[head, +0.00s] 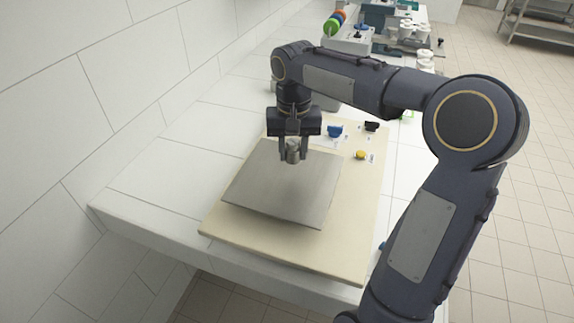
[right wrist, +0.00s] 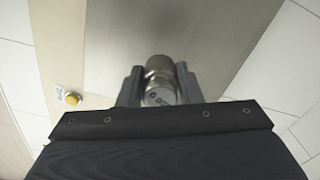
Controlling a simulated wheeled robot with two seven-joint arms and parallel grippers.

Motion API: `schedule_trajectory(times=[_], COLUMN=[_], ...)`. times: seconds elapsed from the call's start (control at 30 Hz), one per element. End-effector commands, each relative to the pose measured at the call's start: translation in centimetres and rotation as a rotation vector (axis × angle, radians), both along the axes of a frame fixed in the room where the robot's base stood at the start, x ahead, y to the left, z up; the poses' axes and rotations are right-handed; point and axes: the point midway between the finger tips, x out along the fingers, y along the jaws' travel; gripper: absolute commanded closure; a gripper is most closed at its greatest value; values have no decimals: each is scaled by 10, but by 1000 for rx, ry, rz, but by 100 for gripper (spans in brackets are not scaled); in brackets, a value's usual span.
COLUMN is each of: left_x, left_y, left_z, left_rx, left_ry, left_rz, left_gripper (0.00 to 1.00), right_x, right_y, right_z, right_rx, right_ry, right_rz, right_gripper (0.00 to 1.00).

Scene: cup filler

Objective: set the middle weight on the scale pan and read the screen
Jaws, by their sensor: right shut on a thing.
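My right gripper (head: 293,155) is shut on a metal weight (head: 293,151), a small grey cylinder with a knob. The weight hangs upright between the fingers, over the far part of the square grey scale pan (head: 278,192). In the right wrist view the weight (right wrist: 160,88) sits between the two fingers (right wrist: 160,90), with dark marking on its face that I cannot read. I cannot tell whether its bottom touches the pan. No lit screen can be made out; my arm hides part of the area behind the pan. My left gripper is not in view.
The pan lies on a pale board (head: 350,235) on a white tiled counter. A yellow button (head: 360,155), a blue item (head: 335,131) and a black item (head: 372,126) are right of the gripper. White cups and equipment stand farther back. A tiled wall borders the left.

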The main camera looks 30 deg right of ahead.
Motion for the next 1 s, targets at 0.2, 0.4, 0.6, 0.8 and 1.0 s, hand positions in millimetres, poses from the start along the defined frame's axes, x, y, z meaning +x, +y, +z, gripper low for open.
schedule_trajectory(times=[0.2, 0.4, 0.6, 0.8, 1.0], left_x=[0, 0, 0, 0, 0], left_y=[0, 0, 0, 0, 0], left_z=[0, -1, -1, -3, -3], left_rx=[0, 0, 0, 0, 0], left_ry=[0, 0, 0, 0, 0], left_rz=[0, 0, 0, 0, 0], left_gripper=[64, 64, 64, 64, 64], right_x=[3, 3, 3, 3, 3], right_y=[13, 14, 14, 14, 14], right_z=[-15, -43, -47, -50, -50], right_rx=[1, 1, 0, 0, 0], right_ry=[2, 2, -1, -1, -1], right_rz=[3, 0, -1, 0, 0], right_gripper=[96, 96, 96, 96, 48])
